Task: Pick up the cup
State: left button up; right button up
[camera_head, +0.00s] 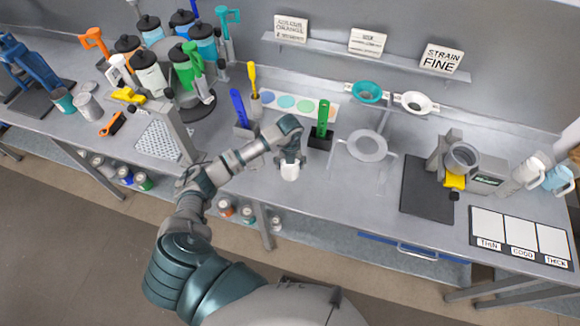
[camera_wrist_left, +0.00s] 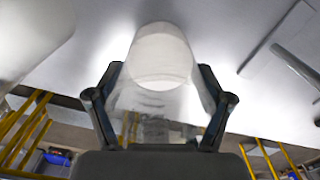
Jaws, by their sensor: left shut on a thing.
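The cup (camera_head: 290,172) is small and white and shows just below my left gripper (camera_head: 289,160) in the head view, over the front part of the bench. In the left wrist view the cup (camera_wrist_left: 160,75) looks pale and partly see-through, between the two fingers of the left gripper (camera_wrist_left: 160,105). The fingers are shut on its sides. I cannot tell whether the cup's base touches the bench. My right gripper is in neither view.
The grey bench (camera_head: 240,175) is clear around the cup. A green-handled tool (camera_head: 322,118) stands in a dark holder behind it. A ring stand (camera_head: 368,146) is to the right, then a black mat (camera_head: 428,185). Bottles on a rack (camera_head: 182,65) fill the back left.

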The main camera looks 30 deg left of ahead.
pick_arm(q)
jog(key=shift+s, duration=0.1)
jog(key=shift+r, duration=0.45)
jog(key=c, duration=0.5)
jog(key=shift+r+b, duration=0.45)
jog(key=shift+r, duration=0.25)
jog(key=s+a+r+b, duration=0.1)
jog(key=s+a+b, duration=0.1)
jog(key=s, duration=0.5)
jog(key=s+a+r+b, duration=0.1)
jog(key=s+a, duration=0.1)
jog(key=s, duration=0.6)
jog(key=shift+a+r+b, duration=0.25)
jog(key=shift+a+b, duration=0.05)
jog(key=shift+b, duration=0.05)
